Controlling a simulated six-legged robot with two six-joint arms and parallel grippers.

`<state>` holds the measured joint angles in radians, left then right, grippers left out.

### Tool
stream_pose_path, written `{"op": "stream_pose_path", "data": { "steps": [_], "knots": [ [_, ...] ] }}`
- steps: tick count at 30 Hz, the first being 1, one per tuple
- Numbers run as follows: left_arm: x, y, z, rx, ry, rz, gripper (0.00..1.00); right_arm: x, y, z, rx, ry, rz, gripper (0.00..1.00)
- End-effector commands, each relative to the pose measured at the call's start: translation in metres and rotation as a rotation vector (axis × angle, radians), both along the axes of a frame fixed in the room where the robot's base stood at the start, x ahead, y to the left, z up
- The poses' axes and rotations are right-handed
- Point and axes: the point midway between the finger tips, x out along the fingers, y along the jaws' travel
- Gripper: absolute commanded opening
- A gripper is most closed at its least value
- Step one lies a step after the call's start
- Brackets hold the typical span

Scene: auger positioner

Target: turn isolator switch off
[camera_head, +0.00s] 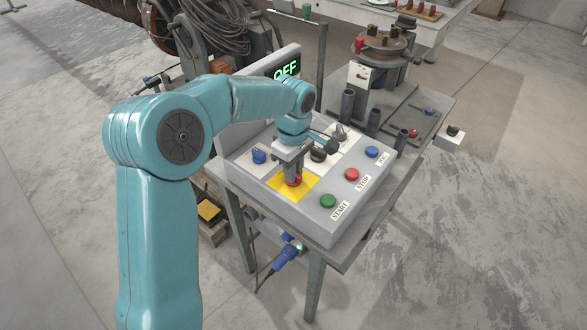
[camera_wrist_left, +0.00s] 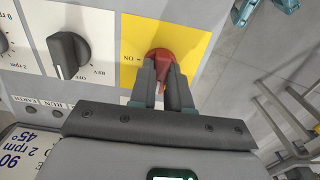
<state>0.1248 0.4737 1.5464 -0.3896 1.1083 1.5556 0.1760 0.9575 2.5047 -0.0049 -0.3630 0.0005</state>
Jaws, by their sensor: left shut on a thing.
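The isolator switch is a red rotary knob (camera_head: 294,181) on a yellow plate (camera_head: 311,183) at the near left corner of the grey control box. It also shows in the left wrist view, as a red knob (camera_wrist_left: 161,54) on the yellow plate (camera_wrist_left: 200,35), with "ON" lettering beside it. My left gripper (camera_head: 293,177) points down at the plate and is shut on the red knob, one finger on each side of its grip. The fingers hide part of the knob. A display (camera_head: 285,69) behind the box reads "OFF" in green. My right gripper is not in view.
The box top (camera_head: 327,214) carries green START (camera_head: 328,201), red STOP (camera_head: 352,174) and blue JOG (camera_head: 371,152) buttons. A black selector knob (camera_wrist_left: 69,54) sits beside the yellow plate. Dark upright cylinders (camera_head: 374,120) stand right of the box. Open floor lies at the right.

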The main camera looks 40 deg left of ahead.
Motion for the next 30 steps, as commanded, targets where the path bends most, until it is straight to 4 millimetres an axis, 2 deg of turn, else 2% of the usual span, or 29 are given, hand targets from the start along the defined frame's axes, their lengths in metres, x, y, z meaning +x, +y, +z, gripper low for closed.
{"op": "stream_pose_path", "data": {
  "steps": [5,6,7,8,16,20,23,30],
  "knots": [
    [0.001,0.002,0.001,0.004,-0.004,0.004,0.00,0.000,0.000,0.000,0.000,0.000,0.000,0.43],
    [0.001,0.002,0.001,0.004,-0.004,0.004,0.30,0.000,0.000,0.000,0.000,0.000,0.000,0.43],
    [0.001,0.002,0.001,0.004,-0.004,0.004,0.40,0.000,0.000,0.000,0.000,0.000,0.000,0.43],
    [0.001,0.002,0.001,0.004,-0.004,0.003,0.43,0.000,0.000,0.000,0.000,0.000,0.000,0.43],
    [0.000,0.001,0.001,0.001,-0.002,0.001,0.43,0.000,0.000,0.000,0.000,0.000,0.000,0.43],
    [0.001,0.001,0.012,0.002,-0.005,0.001,0.43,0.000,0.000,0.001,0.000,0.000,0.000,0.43],
    [0.001,0.001,0.031,0.002,-0.006,0.002,0.43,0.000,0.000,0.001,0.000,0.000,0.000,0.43],
    [0.001,0.001,0.097,0.001,-0.008,0.002,0.43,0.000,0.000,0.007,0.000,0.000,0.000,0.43]
  ]
}}
